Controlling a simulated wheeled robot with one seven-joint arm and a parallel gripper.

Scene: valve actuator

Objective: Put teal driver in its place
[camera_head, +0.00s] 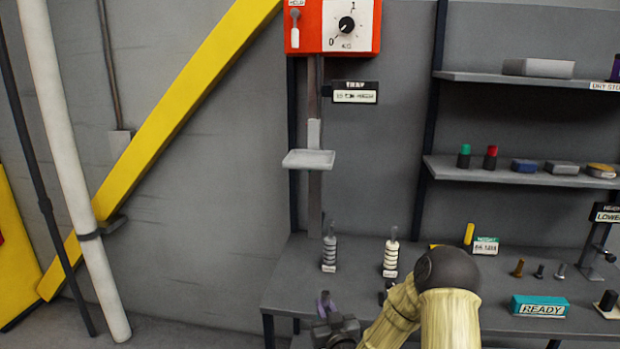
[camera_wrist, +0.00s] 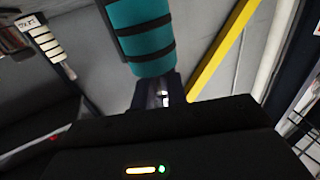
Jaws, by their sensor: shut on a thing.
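The teal driver (camera_wrist: 145,38), a teal cylinder with dark bands, shows in the wrist view beyond my gripper (camera_wrist: 160,92). My gripper is shut on it; the driver's far end runs out of the top of that view. In the head view my gripper (camera_head: 328,308) is low, at the bench's front left edge, and the driver cannot be made out there. A grey banded driver-like tool (camera_head: 330,252) and a cream banded one (camera_head: 391,256) stand upright on the bench behind my gripper.
The bench (camera_head: 290,275) holds a teal READY box (camera_head: 540,306) and several small parts at right. A small tray (camera_head: 308,159) hangs below a red dial box (camera_head: 333,25). Shelves (camera_head: 520,172) are at right. A yellow beam (camera_head: 165,130) and white pipe (camera_head: 70,170) stand left.

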